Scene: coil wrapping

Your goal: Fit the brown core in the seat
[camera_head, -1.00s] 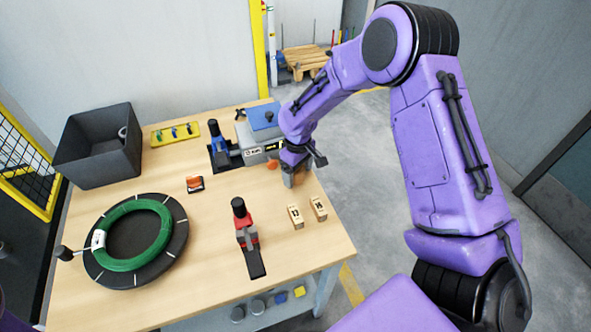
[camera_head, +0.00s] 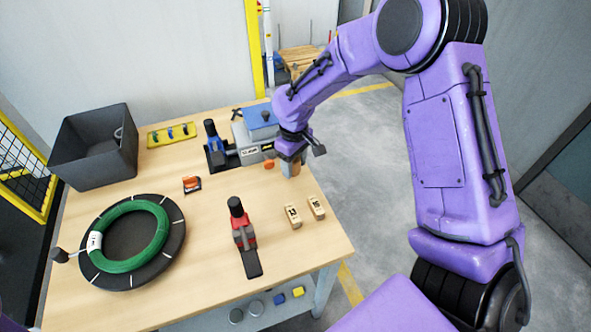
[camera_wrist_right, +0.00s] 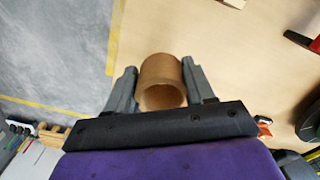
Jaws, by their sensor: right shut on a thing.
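The brown core (camera_wrist_right: 162,72) is a short hollow cardboard tube, seen between the fingers in the right wrist view. My right gripper (camera_wrist_right: 163,86) is shut on it, one grey finger on each side. In the head view the right gripper (camera_head: 290,165) is at the table's right edge, just right of the grey unit with a blue top (camera_head: 262,118). The core is mostly hidden there by the fingers, and its gap to the table cannot be told. I cannot tell for sure which part is the seat. My left gripper is out of view.
Two numbered wooden blocks (camera_head: 293,215) stand in front of the gripper. A red toggle clamp (camera_head: 243,236), blue clamp (camera_head: 214,140) and orange-topped piece (camera_head: 192,184) stand further left. A green coil (camera_head: 120,264) lies on a black turntable (camera_head: 176,240). A dark bin (camera_head: 95,160) is back left.

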